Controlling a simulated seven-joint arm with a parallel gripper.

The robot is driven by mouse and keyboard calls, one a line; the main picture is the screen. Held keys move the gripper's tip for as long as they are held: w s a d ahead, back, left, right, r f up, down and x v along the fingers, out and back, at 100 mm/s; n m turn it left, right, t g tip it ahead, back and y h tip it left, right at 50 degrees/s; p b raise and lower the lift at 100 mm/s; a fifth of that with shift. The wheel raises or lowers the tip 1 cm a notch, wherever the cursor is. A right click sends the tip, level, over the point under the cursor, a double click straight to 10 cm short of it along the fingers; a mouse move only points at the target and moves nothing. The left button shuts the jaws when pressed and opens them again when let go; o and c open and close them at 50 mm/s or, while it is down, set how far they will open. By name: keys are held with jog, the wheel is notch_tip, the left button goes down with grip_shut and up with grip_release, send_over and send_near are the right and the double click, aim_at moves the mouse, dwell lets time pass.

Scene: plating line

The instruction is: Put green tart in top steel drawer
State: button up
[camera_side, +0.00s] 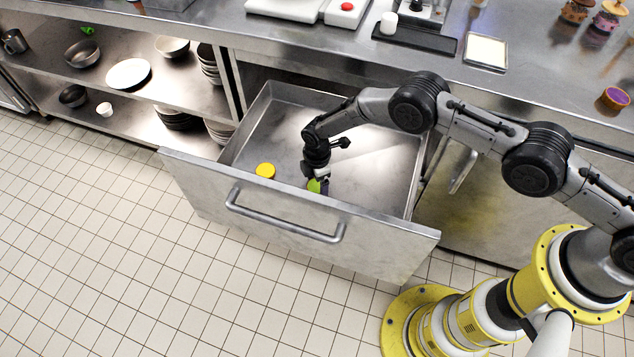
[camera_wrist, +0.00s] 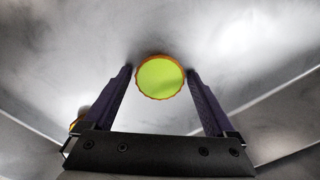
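The steel drawer (camera_side: 375,160) is pulled out beneath the counter. My gripper (camera_side: 318,187) is low inside it, near the front panel, pointing down. The green tart (camera_side: 313,186) shows at the fingertips in the side view, partly hidden by a finger. In the wrist view the tart (camera_wrist: 160,77), bright green with an orange rim, sits between the two purple fingertips (camera_wrist: 159,72). The fingers are apart, with a thin gap showing beside the tart. Whether it rests on the drawer floor is hard to tell.
A yellow round item (camera_side: 265,171) lies in the drawer left of my gripper. The drawer's front panel (camera_side: 290,220) and side walls stand close around. The drawer floor behind is mostly clear. A purple-topped tart (camera_side: 615,97) and a white tray (camera_side: 486,52) are on the counter.

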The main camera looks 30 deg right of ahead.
aim_at(317, 186)
jog(key=shift+o, duration=0.3)
notch_tip(317, 186, up, 12)
jog(key=shift+r, duration=0.2)
dwell(0.3)
